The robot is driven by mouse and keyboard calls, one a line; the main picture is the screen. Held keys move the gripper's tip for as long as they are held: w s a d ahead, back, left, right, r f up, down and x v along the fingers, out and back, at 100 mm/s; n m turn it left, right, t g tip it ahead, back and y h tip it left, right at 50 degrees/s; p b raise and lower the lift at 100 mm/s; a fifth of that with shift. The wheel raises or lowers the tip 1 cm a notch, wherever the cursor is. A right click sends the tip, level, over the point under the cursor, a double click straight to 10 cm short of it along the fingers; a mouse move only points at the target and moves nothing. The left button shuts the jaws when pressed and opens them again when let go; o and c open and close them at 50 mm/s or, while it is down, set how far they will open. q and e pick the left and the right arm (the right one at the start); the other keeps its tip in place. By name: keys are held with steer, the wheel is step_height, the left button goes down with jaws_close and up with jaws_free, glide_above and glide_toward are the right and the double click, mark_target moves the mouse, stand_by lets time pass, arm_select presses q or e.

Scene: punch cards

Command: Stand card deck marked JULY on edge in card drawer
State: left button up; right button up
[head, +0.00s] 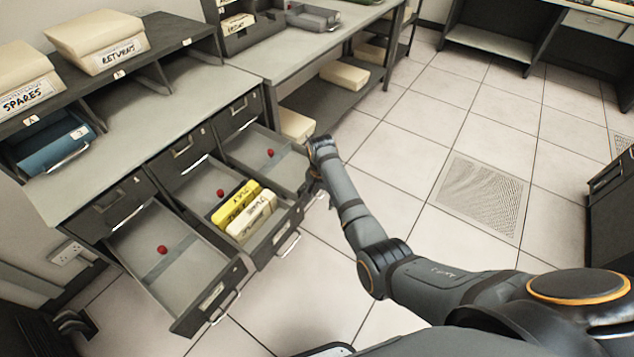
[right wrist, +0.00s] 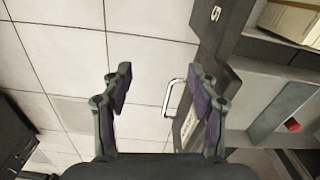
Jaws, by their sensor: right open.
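A yellow card deck (head: 237,204) and a cream card deck (head: 252,216) stand on edge side by side in the open middle drawer (head: 196,205). Both carry handwriting; the yellow one seems to read JULY, but it is too small to be sure. My right gripper (head: 316,172) is at the front of the open right drawer (head: 240,152). In the right wrist view the right gripper (right wrist: 160,92) is open and empty, with a drawer handle (right wrist: 170,97) showing between its fingers; contact cannot be told. My left gripper is out of view.
The open left drawer (head: 160,280) holds only a red knob (head: 162,250). Boxes marked RETURNS (head: 95,42) and SPARES (head: 28,85) sit on the shelf. Tiled floor (head: 400,150) right of the drawers is clear.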

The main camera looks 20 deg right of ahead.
steer(key=s+d+f+n+p, duration=0.1)
steer(key=s+f, duration=0.3)
steer(key=f, duration=0.3)
steer(key=shift+s+d+f+n, duration=0.2)
steer(key=shift+s+f+n, duration=0.1)
steer(key=shift+s+f, duration=0.1)
